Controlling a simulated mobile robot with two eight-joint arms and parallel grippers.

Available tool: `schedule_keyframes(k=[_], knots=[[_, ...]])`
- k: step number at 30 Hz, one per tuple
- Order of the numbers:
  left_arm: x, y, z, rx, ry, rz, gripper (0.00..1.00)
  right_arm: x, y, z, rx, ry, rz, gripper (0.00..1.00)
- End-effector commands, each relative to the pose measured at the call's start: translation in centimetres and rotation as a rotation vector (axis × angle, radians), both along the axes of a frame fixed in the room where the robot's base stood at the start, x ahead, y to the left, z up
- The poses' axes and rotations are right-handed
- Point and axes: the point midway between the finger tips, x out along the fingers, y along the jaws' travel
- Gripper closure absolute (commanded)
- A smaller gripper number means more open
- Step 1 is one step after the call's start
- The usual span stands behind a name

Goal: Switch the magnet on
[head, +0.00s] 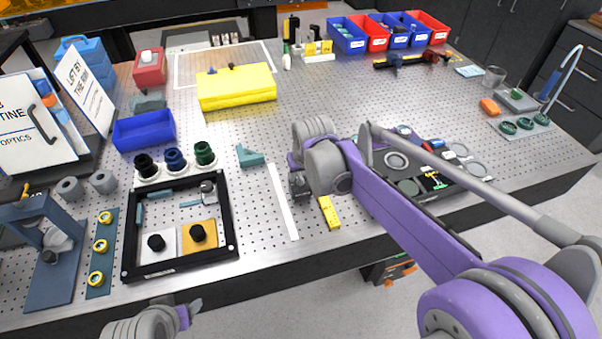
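I cannot clearly make out a magnet or its switch in the head view. My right gripper (299,186) is over the front middle of the perforated table (350,105), at the end of my purple and grey arm. Its fingers are dark and small and partly covered by the wrist, so I cannot tell whether they are open or hold anything. A yellow block (329,212) lies just right of and nearer than this gripper. My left gripper (190,313) is low at the bottom edge, in front of the table. Its fingertips barely show.
A black-framed tray (127,239) with black-knobbed parts is at front left. A white strip (283,202) lies left of my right gripper. A dark tray (465,189) of parts is partly behind my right arm. A yellow case (237,87) stands further back. The table's middle is clear.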

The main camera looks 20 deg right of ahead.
Motion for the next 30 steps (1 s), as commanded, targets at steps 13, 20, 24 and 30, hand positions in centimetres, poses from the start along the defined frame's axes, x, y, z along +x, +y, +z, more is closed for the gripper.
schedule_keyframes(k=[13, 20, 24, 30], knots=[[0.1, 0.0, 0.3, 0.0, -0.002, 0.0, 0.36, -1.3, 0.0, 3.2, 0.0, -0.001, 0.001, 0.57], [0.3, 0.0, 0.6, 0.0, -0.005, 0.0, 0.36, -3.1, 0.0, 7.5, 0.0, -0.001, 0.001, 0.57], [0.3, 0.0, 0.7, 0.0, -0.006, 0.0, 0.36, -3.8, -0.1, 9.2, 0.0, 0.0, 0.0, 0.57], [0.3, 0.0, 0.7, 0.0, -0.006, 0.0, 0.36, -4.2, -0.1, 10.0, 0.0, 0.0, 0.0, 0.57]])
